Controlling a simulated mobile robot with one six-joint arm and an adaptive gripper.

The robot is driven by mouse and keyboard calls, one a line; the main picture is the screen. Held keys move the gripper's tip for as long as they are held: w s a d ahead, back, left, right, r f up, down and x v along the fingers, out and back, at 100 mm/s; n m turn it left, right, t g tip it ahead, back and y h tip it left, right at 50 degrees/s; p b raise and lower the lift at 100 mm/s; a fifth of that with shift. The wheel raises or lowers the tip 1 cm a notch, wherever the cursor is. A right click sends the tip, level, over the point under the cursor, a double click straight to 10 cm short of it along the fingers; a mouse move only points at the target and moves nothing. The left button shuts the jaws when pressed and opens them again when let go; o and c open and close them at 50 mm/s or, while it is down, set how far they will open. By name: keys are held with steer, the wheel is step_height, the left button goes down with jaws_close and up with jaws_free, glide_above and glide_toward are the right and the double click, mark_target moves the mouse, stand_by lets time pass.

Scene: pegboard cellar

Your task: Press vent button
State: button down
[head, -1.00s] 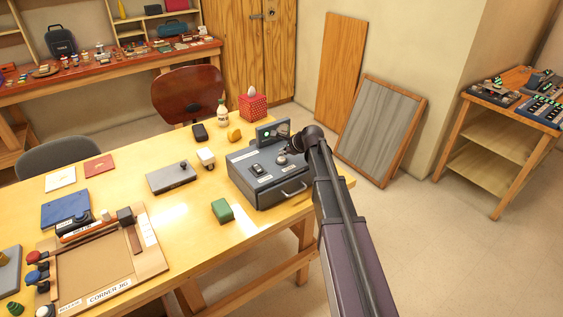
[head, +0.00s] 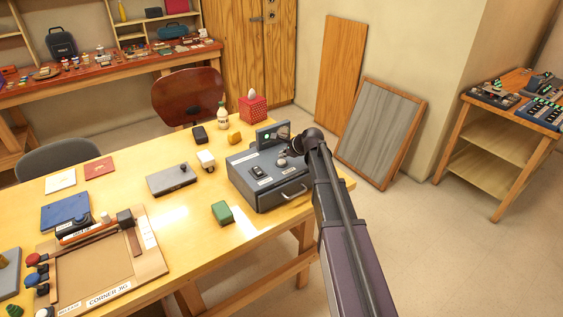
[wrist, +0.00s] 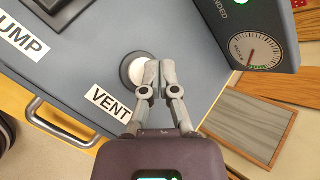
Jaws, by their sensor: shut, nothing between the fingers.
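The vent button (wrist: 133,70) is a round white button in a dark ring on top of the grey-blue box (head: 262,178). The VENT label (wrist: 108,103) lies beside it in the wrist view. My gripper (wrist: 153,66) is shut and empty, its fingertips over the right part of the button in the wrist view. I cannot tell whether the fingertips touch it. In the head view my gripper (head: 284,160) is over the right side of the box top, and the button is hard to make out there.
The box has a pump switch (head: 257,171), a front handle (head: 294,191) and an upright panel with a green light and a gauge (wrist: 249,50). Bare tabletop lies in front.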

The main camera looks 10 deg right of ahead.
mark_target(283, 161)
steer(key=shift+f+b, duration=0.9)
steer(key=shift+b, duration=0.05)
stand_by(1.5)
steer(key=shift+r, duration=0.1)
steer(key=shift+r+p, duration=0.85)
steer(key=shift+p, duration=0.1)
step_height(283, 161, up, 5)
steer(key=p, duration=0.5)
stand_by(0.4)
steer(key=shift+s, duration=0.1)
stand_by(0.7)
